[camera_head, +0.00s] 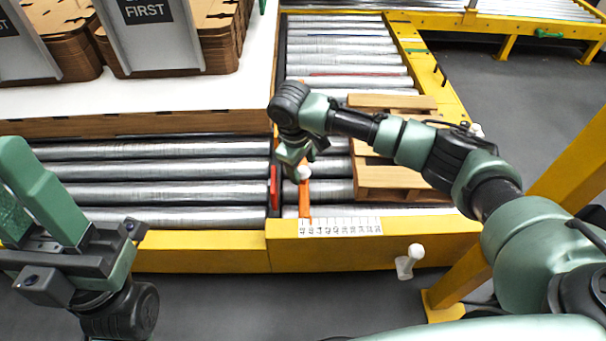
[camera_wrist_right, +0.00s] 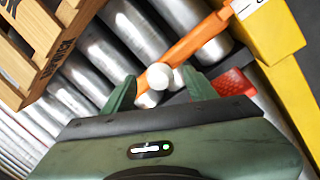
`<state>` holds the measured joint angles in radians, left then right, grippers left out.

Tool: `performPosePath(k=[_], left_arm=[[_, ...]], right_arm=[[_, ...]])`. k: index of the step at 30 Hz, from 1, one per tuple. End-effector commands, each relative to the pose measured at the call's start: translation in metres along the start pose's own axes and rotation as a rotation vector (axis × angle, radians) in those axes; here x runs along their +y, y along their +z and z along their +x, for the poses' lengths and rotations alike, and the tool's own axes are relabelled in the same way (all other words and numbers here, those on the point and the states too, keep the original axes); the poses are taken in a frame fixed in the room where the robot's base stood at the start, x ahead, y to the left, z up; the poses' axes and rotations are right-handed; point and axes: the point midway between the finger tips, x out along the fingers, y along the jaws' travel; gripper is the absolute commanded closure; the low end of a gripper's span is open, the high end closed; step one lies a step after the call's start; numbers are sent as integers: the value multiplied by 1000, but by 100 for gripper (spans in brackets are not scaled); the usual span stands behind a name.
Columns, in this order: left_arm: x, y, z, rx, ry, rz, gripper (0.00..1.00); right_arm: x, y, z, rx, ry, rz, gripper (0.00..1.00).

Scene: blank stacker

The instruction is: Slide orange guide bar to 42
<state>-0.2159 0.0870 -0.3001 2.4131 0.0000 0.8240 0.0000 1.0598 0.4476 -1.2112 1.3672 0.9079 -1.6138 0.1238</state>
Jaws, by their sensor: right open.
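The orange guide bar (camera_head: 305,205) lies across the rollers near the yellow front rail, with a white round knob (camera_wrist_right: 160,76) on it. In the right wrist view the orange bar (camera_wrist_right: 190,42) runs up to the white number scale. The scale (camera_head: 340,227) sits on the rail; its numbers are too small to read surely. My right gripper (camera_head: 301,167) is open above the bar, and in its wrist view the fingers (camera_wrist_right: 158,92) stand on either side of the knob. Contact cannot be told. My left gripper (camera_head: 40,215) is at the left edge, partly cut off.
A wooden pallet (camera_head: 395,182) lies on the rollers right of the bar. A red block (camera_head: 274,187) stands just left of it. A white table (camera_head: 220,95) with cardboard stacks (camera_head: 205,45) is behind left.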

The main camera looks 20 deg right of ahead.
Motion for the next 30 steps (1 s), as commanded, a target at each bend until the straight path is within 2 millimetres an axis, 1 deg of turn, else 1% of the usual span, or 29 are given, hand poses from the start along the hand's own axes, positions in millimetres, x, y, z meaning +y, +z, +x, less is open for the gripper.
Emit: performPosePath(k=[1,6,10,17,18,20,21,23,24,30], left_arm=[[0,1,-2,17,6,2,64],[1,1,5,48,19,6,64],[1,1,8,56,24,8,64],[1,1,9,56,24,8,64],[1,1,9,56,24,8,64],[1,1,9,56,24,8,64],[1,1,9,56,24,8,64],[1,1,9,56,24,8,64],[1,1,9,56,24,8,64],[2,1,9,55,24,7,64]], right_arm=[[0,1,14,-2,1,1,43],[0,0,31,0,0,0,43],[0,0,36,1,0,0,43],[0,0,35,1,0,0,43],[0,0,35,1,0,0,49],[0,0,35,1,0,0,65],[0,0,35,1,0,0,77],[0,0,35,1,0,0,93],[0,0,35,1,0,0,100],[0,0,35,1,0,0,100]])
